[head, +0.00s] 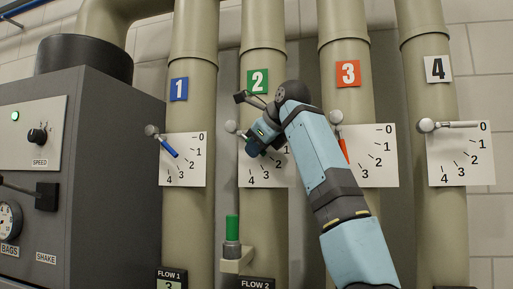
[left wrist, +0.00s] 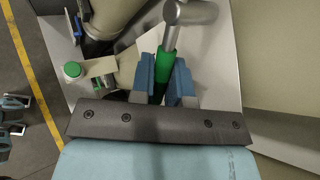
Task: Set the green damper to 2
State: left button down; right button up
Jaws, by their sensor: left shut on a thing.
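The green damper's lever is on the pipe marked 2 (head: 258,81), with its round pivot (head: 231,126) at the plate's upper left. My left gripper (head: 258,138) covers most of the lever in the head view. In the left wrist view, its two blue fingers (left wrist: 164,85) are shut on the green handle (left wrist: 163,72), one on each side. The lever seems to slant down to the right from its pivot. My right gripper is not in view.
The blue lever (head: 168,147) on pipe 1 slants down right. The red lever (head: 342,149) on pipe 3 points steeply down. The white lever (head: 457,124) on pipe 4 is at 0. A grey machine (head: 105,150) is left.

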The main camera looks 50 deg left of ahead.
pick_arm(q)
jog(key=c, duration=1.4)
grip_release()
jog(key=shift+f, duration=0.1)
jog(key=b+v, duration=0.2)
jog(key=v, duration=1.2)
jog(key=shift+a, duration=0.1)
